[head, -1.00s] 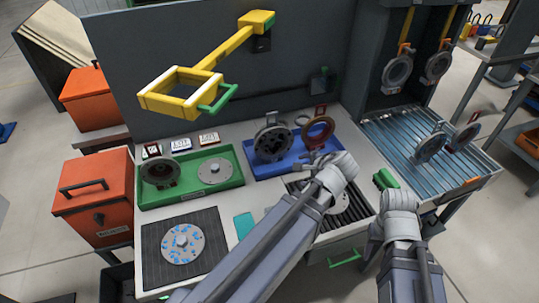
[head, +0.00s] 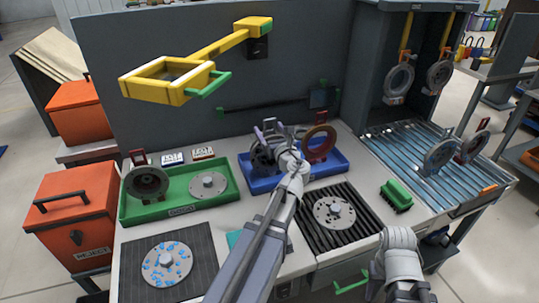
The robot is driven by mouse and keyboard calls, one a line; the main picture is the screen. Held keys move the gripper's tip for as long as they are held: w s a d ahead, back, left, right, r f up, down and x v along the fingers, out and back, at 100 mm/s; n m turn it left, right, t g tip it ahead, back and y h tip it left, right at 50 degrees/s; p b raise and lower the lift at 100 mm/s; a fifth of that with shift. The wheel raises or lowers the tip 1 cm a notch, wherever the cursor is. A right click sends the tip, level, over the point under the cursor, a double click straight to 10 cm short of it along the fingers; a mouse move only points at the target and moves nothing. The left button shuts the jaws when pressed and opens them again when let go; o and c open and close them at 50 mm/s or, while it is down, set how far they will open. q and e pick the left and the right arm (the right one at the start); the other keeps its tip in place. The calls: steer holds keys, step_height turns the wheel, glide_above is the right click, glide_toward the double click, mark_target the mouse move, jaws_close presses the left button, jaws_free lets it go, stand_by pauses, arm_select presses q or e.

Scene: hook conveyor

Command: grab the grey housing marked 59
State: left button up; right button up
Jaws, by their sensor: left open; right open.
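A grey round housing (head: 262,160) stands in the blue tray (head: 332,172) at the back of the bench, partly hidden by my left gripper. My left gripper (head: 272,133) is open at the top of this housing; I cannot tell whether it touches. A red-brown ring housing (head: 319,142) stands to its right in the same tray. A dark grey housing (head: 147,182) with a red tag stands in the green tray (head: 182,212). I cannot read the number 59 on any housing. My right wrist shows at the lower right, its fingers hidden.
Grey housings hang on hooks (head: 398,82) at the back right, and others stand on the blue roller table (head: 405,150). A yellow frame (head: 168,80) overhangs the left side. A green brush (head: 396,195) and a ribbed mat (head: 360,228) with a metal disc lie in front.

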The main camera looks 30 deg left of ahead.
arm_select(q)
steer(key=shift+w+d+x, duration=0.1)
steer(key=shift+x, duration=0.85)
steer(key=shift+w+d+x, duration=0.1)
steer(key=shift+x, duration=0.9)
steer(key=shift+w+d+x, duration=0.1)
steer(key=shift+w+x, duration=0.05)
steer(key=shift+x, duration=0.8)
jaws_close()
